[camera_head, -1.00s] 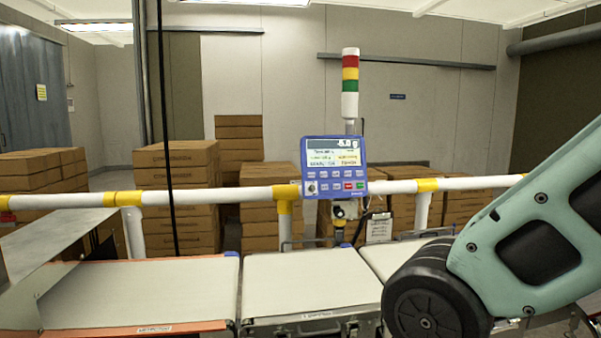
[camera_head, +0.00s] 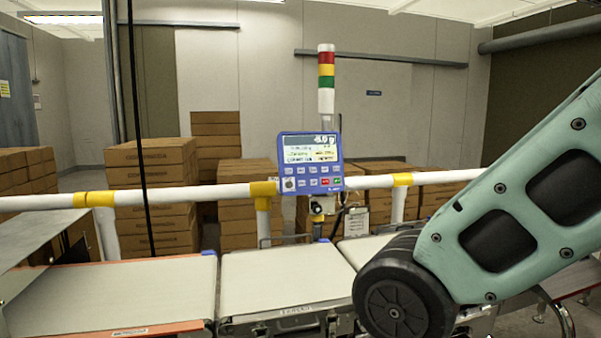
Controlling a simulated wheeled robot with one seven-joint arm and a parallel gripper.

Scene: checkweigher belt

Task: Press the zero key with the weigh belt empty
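The blue control panel (camera_head: 310,162) stands on a post behind the belts. The weigh belt (camera_head: 283,277) in the middle is empty on the part I can see. My arm covers the right side of the view, and its dark round joint hides part of the belts on the right. My gripper is not in view.
The infeed belt (camera_head: 115,293) on the left is bare. A white and yellow rail (camera_head: 190,195) runs behind the belts, beside the panel. A red, yellow and green signal tower (camera_head: 326,80) rises behind the panel. Stacked cartons (camera_head: 152,160) stand beyond the rail.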

